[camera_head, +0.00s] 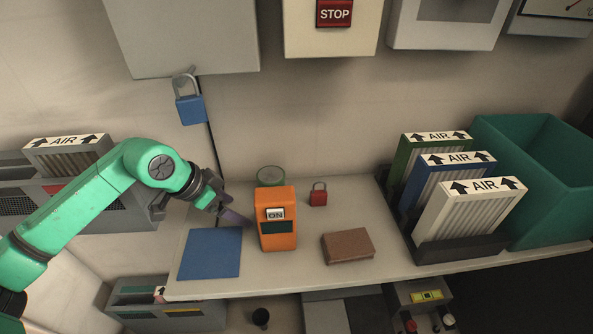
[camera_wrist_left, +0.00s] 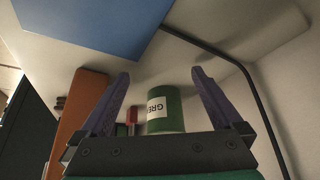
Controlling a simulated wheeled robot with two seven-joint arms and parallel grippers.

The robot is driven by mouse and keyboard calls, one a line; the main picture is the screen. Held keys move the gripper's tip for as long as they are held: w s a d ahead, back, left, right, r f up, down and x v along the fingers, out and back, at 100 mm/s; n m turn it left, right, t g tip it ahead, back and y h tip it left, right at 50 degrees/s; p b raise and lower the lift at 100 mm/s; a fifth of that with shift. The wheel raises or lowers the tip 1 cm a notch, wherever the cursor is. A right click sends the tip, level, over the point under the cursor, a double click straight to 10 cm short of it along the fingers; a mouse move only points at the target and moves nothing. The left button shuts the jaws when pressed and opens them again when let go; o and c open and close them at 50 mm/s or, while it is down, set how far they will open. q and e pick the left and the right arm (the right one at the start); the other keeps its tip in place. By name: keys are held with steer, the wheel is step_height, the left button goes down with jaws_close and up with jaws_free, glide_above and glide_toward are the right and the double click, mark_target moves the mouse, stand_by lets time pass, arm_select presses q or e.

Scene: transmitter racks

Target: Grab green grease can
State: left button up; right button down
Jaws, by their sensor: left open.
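The green grease can (camera_head: 270,176) stands on the shelf against the back wall, its lower part hidden behind an orange device. In the left wrist view the green can (camera_wrist_left: 174,118), with a white label reading "GRE", shows in the gap between my fingers. My left gripper (camera_head: 236,217) is open, low over the shelf and to the left of the can. Its two dark purple fingers (camera_wrist_left: 162,78) show on either side of the can in the wrist view, with no visible contact. My right gripper is not in view.
The orange device (camera_head: 278,230) stands just in front of the can. A blue mat (camera_head: 209,254), brown block (camera_head: 348,246) and red padlock (camera_head: 318,197) lie nearby. A blue padlock (camera_head: 190,108) hangs above. AIR filters (camera_head: 470,210) and a green crate (camera_head: 540,150) stand right.

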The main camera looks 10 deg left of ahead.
arm_select(q)
steer(key=w+d+p, duration=0.1)
steer(key=w, duration=0.1)
steer(key=w+d+r, duration=0.1)
steer(key=d, duration=0.1)
steer(key=shift+w+d+p, duration=0.25)
steer(key=shift+w+p, duration=0.15)
steer(key=w+d, duration=0.2)
steer(key=w+d+f+p, duration=0.1)
steer(key=w+d, duration=0.1)
steer(key=w, duration=0.1)
steer(key=shift+d, duration=0.25)
steer(key=shift+w+d+f, duration=0.1)
steer(key=shift+w+f, duration=0.05)
steer(key=shift+f, duration=0.2)
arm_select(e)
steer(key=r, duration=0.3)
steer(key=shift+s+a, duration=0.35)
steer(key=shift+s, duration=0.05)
arm_select(q)
steer(key=c, duration=1.6)
